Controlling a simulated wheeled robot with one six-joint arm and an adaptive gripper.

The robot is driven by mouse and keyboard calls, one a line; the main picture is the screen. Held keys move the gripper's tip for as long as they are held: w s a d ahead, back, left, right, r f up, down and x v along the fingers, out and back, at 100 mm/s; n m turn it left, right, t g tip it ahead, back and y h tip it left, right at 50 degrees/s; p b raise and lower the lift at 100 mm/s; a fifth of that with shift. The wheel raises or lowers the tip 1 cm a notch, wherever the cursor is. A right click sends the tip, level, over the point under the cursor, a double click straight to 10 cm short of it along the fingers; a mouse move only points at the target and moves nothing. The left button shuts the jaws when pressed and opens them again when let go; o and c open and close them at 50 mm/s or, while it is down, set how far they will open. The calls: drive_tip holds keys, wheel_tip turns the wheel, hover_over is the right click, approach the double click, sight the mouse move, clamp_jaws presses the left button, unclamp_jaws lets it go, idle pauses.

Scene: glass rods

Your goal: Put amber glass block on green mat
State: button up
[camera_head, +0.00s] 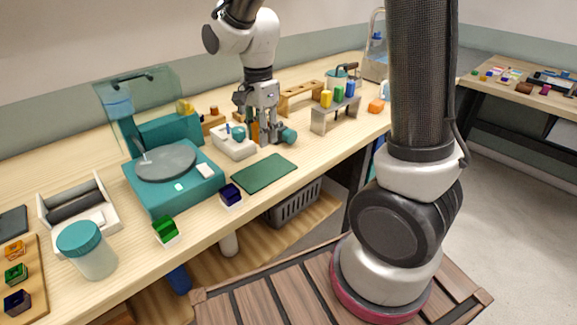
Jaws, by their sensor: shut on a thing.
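The green mat (263,174) lies flat and bare near the front edge of the light wooden bench. My gripper (262,133) points down just behind the mat, beside a white holder. A small amber-brown piece, which looks like the amber glass block (254,132), shows at the fingers. The gripper is shut on it, though the fingers hide part of it. The block is apart from the mat.
A white holder (236,149) stands left of my gripper, and a teal cylinder (286,136) is close on its right. A dark blue block (231,195) sits left of the mat. A grey rack (335,117) with coloured blocks stands to the right.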

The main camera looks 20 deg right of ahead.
sight(265, 171)
wheel_tip(265, 171, down, 10)
drive_tip(key=shift+w+r, duration=0.1)
drive_tip(key=shift+r, duration=0.05)
idle(0.4)
drive_tip(key=o, duration=0.9)
wheel_tip(265, 171, up, 12)
drive_tip(key=shift+r, duration=0.1)
drive_tip(key=s+d+r+n+t, duration=0.1)
drive_tip(key=s+d+r+n, duration=0.2)
drive_tip(key=s+d+n, duration=0.2)
drive_tip(key=s+d+r+n+t, duration=0.1)
drive_tip(key=s+d+r+n, duration=0.3)
drive_tip(key=s, duration=0.3)
drive_tip(key=s+d+r+n+t, duration=0.2)
drive_tip(key=s+d+r+n, duration=0.2)
drive_tip(key=s, duration=0.3)
drive_tip(key=shift+d+n, duration=0.8)
drive_tip(key=shift+d, duration=0.1)
